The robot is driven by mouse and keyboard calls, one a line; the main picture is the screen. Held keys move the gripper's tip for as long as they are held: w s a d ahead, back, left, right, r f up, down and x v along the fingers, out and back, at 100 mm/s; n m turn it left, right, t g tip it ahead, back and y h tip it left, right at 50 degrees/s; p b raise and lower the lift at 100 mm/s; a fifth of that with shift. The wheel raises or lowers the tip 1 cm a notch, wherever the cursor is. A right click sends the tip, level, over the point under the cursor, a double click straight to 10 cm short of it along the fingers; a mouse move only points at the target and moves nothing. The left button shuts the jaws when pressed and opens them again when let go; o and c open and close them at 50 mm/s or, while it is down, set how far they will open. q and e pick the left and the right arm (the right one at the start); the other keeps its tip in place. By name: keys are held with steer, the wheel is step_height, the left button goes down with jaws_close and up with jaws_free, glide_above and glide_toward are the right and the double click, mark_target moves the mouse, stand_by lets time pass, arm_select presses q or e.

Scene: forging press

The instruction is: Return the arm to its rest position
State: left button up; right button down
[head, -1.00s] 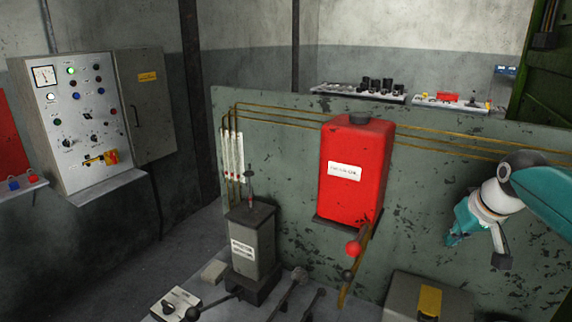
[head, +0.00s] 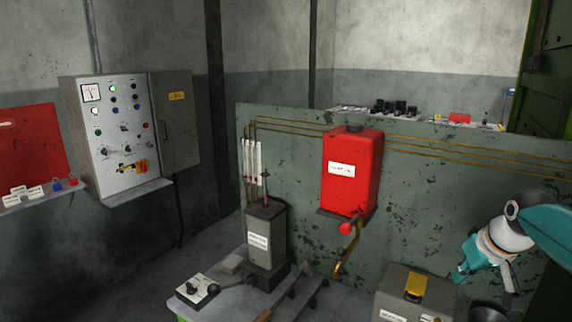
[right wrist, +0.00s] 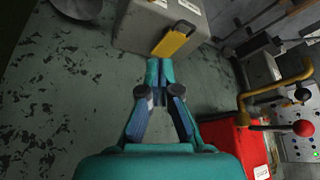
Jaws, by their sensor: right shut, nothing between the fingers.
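My right arm (head: 545,232) comes in from the right edge in the head view, teal with a white and grey wrist. My right gripper (head: 462,275) points down and left in front of the green panel, beside the grey box with a yellow handle. In the right wrist view the right gripper (right wrist: 160,75) has its teal fingertips together, with nothing held. The fingertips appear just short of the yellow handle (right wrist: 176,40) in that picture; I cannot tell the true gap. My left gripper is not in view.
A red tank (head: 352,180) hangs on the scratched green panel (head: 300,150). Levers (head: 290,290) and a dark pump-like unit (head: 265,240) stand in front. A control cabinet (head: 120,135) is on the left wall.

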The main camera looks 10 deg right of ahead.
steer(key=s+a+f+n+g+y, duration=0.1)
steer(key=a+f+g+y, duration=0.1)
steer(key=a+f, duration=0.7)
steer(key=s+a+f+n+g+y, duration=0.15)
steer(key=a+f, duration=0.45)
steer(key=f, duration=0.7)
steer(key=s+a+f+m, duration=0.1)
steer(key=s+a+f, duration=0.6)
steer(key=s+f, duration=0.2)
steer(key=s+a+f+m+g+y, duration=0.1)
steer(key=s+a+f+m, duration=0.1)
steer(key=s+a+f, duration=0.6)
steer(key=shift+s+a+f, duration=0.15)
steer(key=shift+s+f, duration=0.8)
steer(key=shift+f, duration=1.4)
